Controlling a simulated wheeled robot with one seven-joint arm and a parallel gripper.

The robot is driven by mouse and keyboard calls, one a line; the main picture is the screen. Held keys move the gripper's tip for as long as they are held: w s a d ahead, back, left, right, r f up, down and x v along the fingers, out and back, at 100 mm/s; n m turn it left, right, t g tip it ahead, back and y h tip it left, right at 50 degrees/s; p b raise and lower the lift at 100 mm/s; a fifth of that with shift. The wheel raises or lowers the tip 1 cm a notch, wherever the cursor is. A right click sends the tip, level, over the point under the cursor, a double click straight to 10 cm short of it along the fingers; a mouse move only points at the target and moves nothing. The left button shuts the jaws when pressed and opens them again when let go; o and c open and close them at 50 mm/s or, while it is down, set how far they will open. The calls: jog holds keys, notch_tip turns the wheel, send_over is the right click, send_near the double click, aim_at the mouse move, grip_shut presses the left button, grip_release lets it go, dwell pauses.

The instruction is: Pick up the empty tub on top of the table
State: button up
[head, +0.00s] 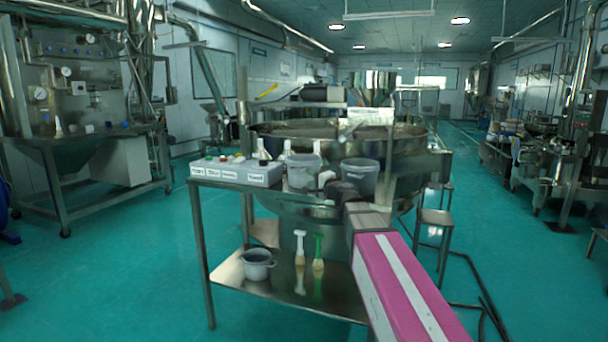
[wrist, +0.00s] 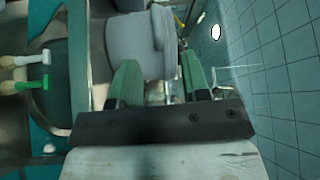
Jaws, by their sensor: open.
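Two grey tubs stand on the table top (head: 215,184) in the head view. The left tub (head: 303,172) is beside a white box, and the right tub (head: 361,174) stands behind my arm. Their insides are too small to judge. My gripper (head: 328,183) is in front of and between them at about tub height. In the wrist view my gripper (wrist: 160,82) is open, with its green fingers apart. A pale grey tub (wrist: 150,40) lies just ahead, partly between the fingertips; contact is unclear. I cannot tell for certain which tub this is.
A white labelled box (head: 262,175) and bottles (head: 263,150) sit left of the tubs. The large round sieve (head: 420,140) stands behind. The lower shelf (head: 235,285) holds another tub (head: 257,264), a white brush (head: 300,250) and a green brush (head: 318,252).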

aim_at(297, 171)
jog(key=shift+f+x, duration=0.15)
jog(key=shift+x, duration=2.55)
jog(key=shift+f+x, duration=0.15)
jog(key=shift+x, duration=2.55)
jog(key=shift+s, duration=0.1)
grip_shut()
